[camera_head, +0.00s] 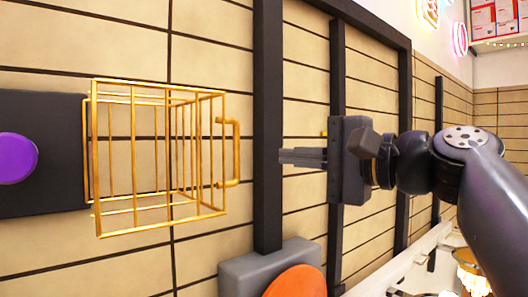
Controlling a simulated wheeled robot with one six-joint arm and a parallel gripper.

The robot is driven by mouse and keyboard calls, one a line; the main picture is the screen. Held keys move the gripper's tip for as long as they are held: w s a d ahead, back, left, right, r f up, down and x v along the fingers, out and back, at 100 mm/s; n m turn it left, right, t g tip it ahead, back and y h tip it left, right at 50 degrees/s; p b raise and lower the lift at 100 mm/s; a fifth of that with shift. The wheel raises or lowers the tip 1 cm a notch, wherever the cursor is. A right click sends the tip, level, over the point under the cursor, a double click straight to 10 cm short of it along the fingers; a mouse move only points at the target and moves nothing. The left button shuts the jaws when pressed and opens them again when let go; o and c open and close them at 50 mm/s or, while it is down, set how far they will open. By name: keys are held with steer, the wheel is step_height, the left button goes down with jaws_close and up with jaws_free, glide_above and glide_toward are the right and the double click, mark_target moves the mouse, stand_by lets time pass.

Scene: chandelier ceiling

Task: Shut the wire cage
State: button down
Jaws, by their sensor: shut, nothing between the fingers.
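The wire cage (160,236) is a box of thin yellow bars at the left of the head view. Its left edge lies by a dark panel (40,198) that carries a round purple button (16,157). The button is uncovered and the cage stands to the right of it, so the cage looks swung open. A yellow handle (235,150) sticks out on the cage's right side. My gripper (302,157) comes in from the right with its dark fingers together, pointing left at about handle height. In the picture it is clear of the handle, with a dark upright bar between them.
The dark upright bar (268,120) runs past my fingertips; its depth relative to them is unclear. A grey block with an orange disc (297,282) sits at the bottom centre. A tiled wall (215,50) fills the background. Lamps (475,272) show at lower right.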

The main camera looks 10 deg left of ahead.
steer(key=s+a+p, duration=0.1)
steer(key=a+p, duration=0.1)
steer(key=a, duration=0.4)
steer(key=shift+s+p, duration=0.2)
steer(key=shift+p, duration=0.1)
